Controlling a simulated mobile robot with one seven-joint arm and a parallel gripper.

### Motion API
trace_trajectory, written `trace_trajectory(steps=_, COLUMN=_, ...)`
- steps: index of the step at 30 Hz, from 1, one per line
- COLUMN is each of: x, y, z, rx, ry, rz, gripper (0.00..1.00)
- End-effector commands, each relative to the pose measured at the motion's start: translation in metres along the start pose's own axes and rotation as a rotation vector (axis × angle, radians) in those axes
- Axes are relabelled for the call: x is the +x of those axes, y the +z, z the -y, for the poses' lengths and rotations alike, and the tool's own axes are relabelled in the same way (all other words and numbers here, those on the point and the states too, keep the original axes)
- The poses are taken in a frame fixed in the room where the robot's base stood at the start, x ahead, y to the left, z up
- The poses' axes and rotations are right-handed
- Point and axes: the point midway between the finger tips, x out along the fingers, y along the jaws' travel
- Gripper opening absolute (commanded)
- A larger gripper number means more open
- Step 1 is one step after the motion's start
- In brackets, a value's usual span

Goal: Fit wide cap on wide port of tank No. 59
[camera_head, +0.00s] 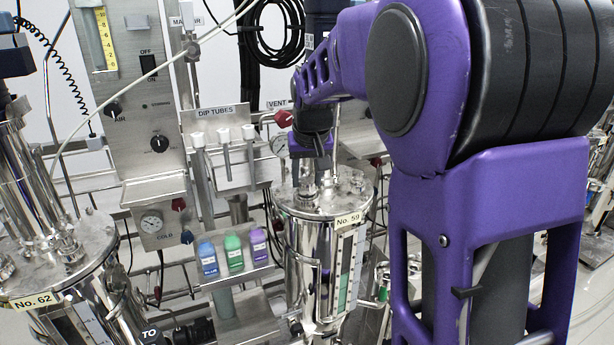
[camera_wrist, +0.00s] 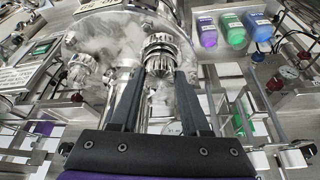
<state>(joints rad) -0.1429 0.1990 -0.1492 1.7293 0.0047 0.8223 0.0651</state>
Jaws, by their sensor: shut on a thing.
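Tank No. 59 (camera_head: 303,262) is a shiny steel vessel with a labelled lid, standing centre in the head view. Its lid (camera_wrist: 105,42) fills the upper left-centre of the wrist view. My gripper (camera_head: 312,172) points down over this lid, and in the wrist view (camera_wrist: 160,76) its two dark fingers flank a ridged silver round piece (camera_wrist: 160,50), which looks like the wide cap. The gripper is shut on it. The wide port is hidden under the cap and fingers. I cannot tell whether the cap touches or sits on the port.
Tank No. 62 (camera_head: 65,262) stands at left. Blue, green and purple bottles (camera_head: 233,253) sit on a shelf left of tank No. 59. A dip tube rack (camera_head: 216,120) and control panel (camera_head: 150,90) stand behind. Other lid fittings (camera_head: 352,180) crowd close to my gripper.

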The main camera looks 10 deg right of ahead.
Motion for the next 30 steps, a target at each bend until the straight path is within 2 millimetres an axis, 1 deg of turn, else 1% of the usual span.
trace_trajectory(steps=16, x=0.0065, y=0.0026, z=0.0000, rx=0.000, ry=0.000, rz=0.000, gripper=0.00)
trace_trajectory(steps=26, x=0.0070, y=0.0030, z=0.0000, rx=0.000, ry=0.000, rz=0.001, gripper=0.00)
trace_trajectory(steps=27, x=0.0071, y=0.0030, z=0.0000, rx=0.000, ry=0.000, rz=0.001, gripper=0.52)
trace_trajectory(steps=29, x=0.0071, y=0.0031, z=0.0000, rx=0.000, ry=0.000, rz=0.001, gripper=0.62)
trace_trajectory(steps=30, x=0.0071, y=0.0031, z=0.0000, rx=0.000, ry=0.000, rz=0.001, gripper=0.69)
